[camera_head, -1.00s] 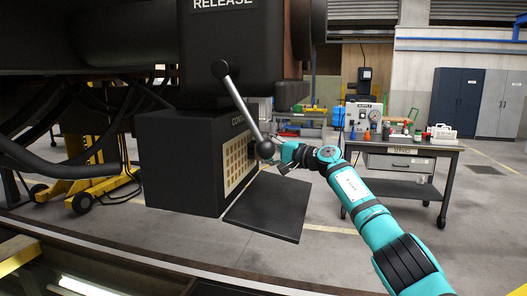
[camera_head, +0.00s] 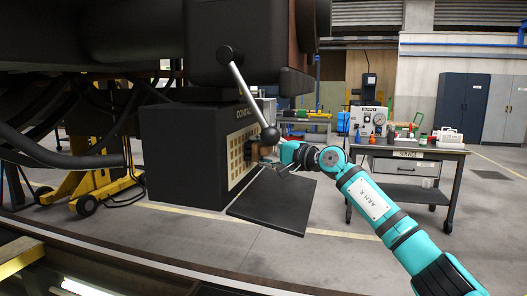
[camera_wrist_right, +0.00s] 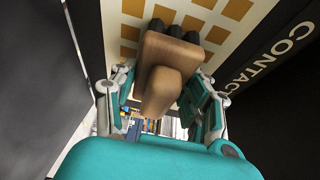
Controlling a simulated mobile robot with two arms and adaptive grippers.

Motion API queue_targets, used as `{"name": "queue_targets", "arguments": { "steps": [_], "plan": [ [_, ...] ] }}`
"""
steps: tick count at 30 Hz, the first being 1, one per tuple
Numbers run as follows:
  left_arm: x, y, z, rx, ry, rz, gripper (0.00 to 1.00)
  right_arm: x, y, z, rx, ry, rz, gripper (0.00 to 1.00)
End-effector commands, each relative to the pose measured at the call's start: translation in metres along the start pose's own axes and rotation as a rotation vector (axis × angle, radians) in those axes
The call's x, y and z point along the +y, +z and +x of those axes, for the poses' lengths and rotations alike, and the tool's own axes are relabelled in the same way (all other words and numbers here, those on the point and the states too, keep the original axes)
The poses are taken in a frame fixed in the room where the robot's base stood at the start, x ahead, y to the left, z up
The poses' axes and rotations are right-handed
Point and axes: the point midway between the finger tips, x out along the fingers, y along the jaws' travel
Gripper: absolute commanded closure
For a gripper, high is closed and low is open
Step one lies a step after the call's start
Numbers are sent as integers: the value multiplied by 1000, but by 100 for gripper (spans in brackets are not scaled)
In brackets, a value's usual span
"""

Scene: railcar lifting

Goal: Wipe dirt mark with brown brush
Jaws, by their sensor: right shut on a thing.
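My right gripper (camera_head: 272,163) is at the open contact box, in front of its pale panel (camera_head: 236,164) with rows of tan squares. In the right wrist view my gripper (camera_wrist_right: 162,100) is shut on the brown brush (camera_wrist_right: 168,62), one finger on each side of its handle. The brush's dark bristles point at the panel and are very close to it; I cannot tell whether they touch. The brush (camera_head: 262,152) shows partly in the head view behind the lever's ball. I see no dirt mark; the brush covers part of the panel. My left gripper is not in view.
A lever (camera_head: 246,90) with ball ends hangs in front of the box. The box's dark lid (camera_head: 270,203) is folded down below my gripper. A service cart (camera_head: 405,152) with bottles stands to the right. Clear floor lies between.

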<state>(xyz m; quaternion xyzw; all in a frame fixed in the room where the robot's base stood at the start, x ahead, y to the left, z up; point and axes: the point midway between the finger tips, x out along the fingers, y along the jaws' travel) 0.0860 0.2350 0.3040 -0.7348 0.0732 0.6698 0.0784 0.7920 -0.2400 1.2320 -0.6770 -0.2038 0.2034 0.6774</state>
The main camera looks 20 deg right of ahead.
Motion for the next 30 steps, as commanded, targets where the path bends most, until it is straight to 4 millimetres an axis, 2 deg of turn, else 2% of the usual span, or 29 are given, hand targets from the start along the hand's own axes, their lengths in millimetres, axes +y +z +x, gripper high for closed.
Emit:
{"name": "queue_targets", "arguments": {
  "steps": [12,19,30],
  "plan": [
    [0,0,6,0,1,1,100,0,29,-12,-3,0,-2,79],
    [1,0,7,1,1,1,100,0,36,-14,-3,0,0,79],
    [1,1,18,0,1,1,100,0,62,-26,-2,-1,-1,79]
  ]
}}
